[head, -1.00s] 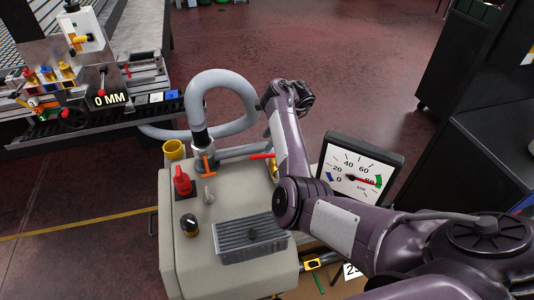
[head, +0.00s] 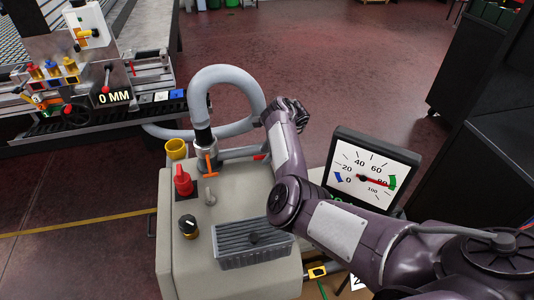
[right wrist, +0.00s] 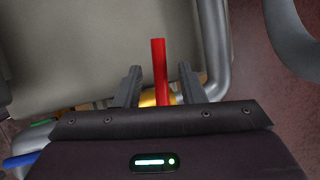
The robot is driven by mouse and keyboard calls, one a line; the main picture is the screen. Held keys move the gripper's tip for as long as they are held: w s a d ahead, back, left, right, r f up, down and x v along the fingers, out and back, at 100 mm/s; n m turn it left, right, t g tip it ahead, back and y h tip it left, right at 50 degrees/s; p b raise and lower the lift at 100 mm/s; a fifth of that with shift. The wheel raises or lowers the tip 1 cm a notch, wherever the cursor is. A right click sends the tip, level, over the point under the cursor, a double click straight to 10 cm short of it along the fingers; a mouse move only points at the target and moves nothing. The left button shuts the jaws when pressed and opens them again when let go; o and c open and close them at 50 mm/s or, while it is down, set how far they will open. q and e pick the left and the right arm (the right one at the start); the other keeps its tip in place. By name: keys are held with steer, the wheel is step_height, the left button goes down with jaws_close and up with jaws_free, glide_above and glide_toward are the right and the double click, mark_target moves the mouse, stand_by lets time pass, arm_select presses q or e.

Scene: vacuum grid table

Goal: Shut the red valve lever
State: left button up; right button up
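The red valve lever (right wrist: 159,72) stands out as a straight red bar in the right wrist view, on a brass valve body (right wrist: 150,98). My right gripper (right wrist: 158,70) is open, with one finger on each side of the lever and visible gaps between; it does not grip it. In the head view only a short red end of the lever (head: 260,157) shows beside my right forearm, which hides the rest, the valve body and the gripper's fingers. My left gripper is not in view.
A dial gauge (head: 345,155) stands right of my arm, its red needle near 80. A grey hose (head: 228,74) loops behind.

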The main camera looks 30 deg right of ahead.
jaws_close()
steer(key=n+p, duration=0.1)
steer(key=p, duration=0.2)
steer(key=shift+s+n, duration=0.4)
jaws_free()
